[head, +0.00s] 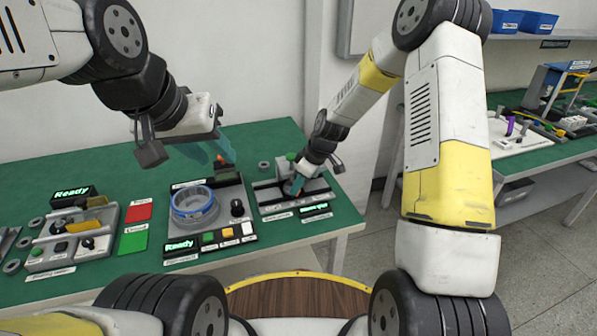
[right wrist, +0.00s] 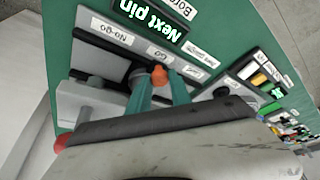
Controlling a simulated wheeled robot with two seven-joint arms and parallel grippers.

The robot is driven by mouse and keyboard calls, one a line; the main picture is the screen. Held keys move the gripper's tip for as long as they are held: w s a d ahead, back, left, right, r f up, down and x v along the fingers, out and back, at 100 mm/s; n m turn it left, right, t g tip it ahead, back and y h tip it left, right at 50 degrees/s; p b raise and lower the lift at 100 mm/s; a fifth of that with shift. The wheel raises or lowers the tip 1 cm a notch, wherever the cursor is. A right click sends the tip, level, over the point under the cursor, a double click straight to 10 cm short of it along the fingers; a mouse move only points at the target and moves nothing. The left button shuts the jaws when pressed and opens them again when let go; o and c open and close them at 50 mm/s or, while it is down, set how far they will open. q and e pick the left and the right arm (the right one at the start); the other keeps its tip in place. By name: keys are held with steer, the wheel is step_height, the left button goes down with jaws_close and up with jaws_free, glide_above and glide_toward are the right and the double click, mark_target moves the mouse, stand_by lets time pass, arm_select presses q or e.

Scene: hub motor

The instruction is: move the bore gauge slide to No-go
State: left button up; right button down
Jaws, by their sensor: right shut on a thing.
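The bore gauge (head: 262,190) stands at the right end of the green table, with its slide under my right gripper (head: 298,184). In the right wrist view, the slide's orange knob (right wrist: 159,75) sits between the teal fingertips of my right gripper (right wrist: 160,88), which is shut on it. The knob is beside the GO label (right wrist: 160,54). The No-go label (right wrist: 111,30) is further left along the track.
The middle station (head: 225,238) holds a blue-ringed hub (head: 194,205) and a "Ready" display. A grey fixture (head: 72,240) and red (head: 139,211) and green (head: 133,242) pads lie to the left. A small ring (head: 264,166) lies behind the gauge.

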stand_by(0.4)
steer(key=w+d, duration=0.1)
steer(key=d, duration=0.1)
steer(key=w+d, duration=0.1)
steer(key=d, duration=0.5)
steer(key=shift+w+r, duration=0.1)
steer(key=shift+w, duration=0.3)
steer(key=c, duration=1.5)
jaws_free()
steer(key=shift+d, duration=0.15)
steer(key=shift+s, duration=0.1)
steer(key=v, duration=0.7)
steer(key=shift+r, duration=0.3)
